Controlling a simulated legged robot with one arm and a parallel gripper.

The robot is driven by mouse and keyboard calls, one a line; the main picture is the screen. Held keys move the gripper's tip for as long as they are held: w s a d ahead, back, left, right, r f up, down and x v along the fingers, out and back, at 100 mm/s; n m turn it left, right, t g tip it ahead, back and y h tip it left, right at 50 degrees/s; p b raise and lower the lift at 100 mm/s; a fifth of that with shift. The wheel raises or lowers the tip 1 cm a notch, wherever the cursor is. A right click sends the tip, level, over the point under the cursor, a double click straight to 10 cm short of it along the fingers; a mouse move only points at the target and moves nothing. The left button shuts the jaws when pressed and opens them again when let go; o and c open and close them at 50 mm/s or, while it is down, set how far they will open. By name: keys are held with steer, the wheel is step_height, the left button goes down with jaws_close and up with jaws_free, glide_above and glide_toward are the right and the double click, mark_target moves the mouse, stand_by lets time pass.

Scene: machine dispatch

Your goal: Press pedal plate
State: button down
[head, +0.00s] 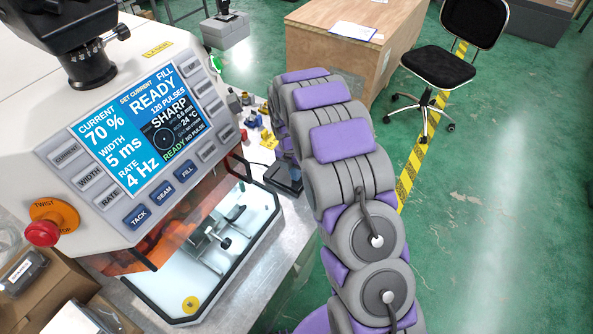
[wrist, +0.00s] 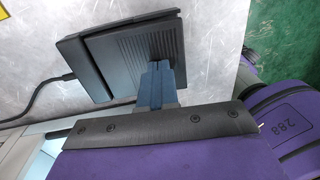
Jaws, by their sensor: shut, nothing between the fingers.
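The black pedal with its ribbed pedal plate (wrist: 118,50) lies on the grey metal bench top in the wrist view, a cable running off to the left. In the head view the pedal (head: 284,178) sits on the bench to the right of the machine, beside my arm. My gripper (wrist: 160,66) is shut and empty, its blue-grey fingertips over the right part of the ribbed plate. They look very close to it; I cannot tell whether they touch. In the head view my arm hides the gripper.
The welding machine (head: 160,110) with its lit screen stands left of the pedal, above a glass-fronted work chamber (head: 215,250). Small coloured parts (head: 250,115) lie behind the pedal. A wooden crate (head: 340,60) and a black chair (head: 438,65) stand beyond, on green floor.

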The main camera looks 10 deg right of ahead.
steer(key=shift+a, duration=0.1)
steer(key=shift+s+d+f+y+p, duration=0.2)
steer(key=shift+d+y+p, duration=0.1)
steer(key=shift+p, duration=0.35)
steer(key=shift+s+d+f+t+y, duration=0.15)
steer(key=shift+d+f+t+y, duration=0.15)
steer(key=shift+d+t, duration=0.15)
steer(key=shift+f+t+p, duration=0.2)
steer(key=shift+t+p, duration=0.05)
steer(key=shift+p, duration=0.05)
steer(key=shift+f, duration=0.1)
steer(key=shift+s+a+f+y, duration=0.1)
steer(key=shift+y, duration=0.2)
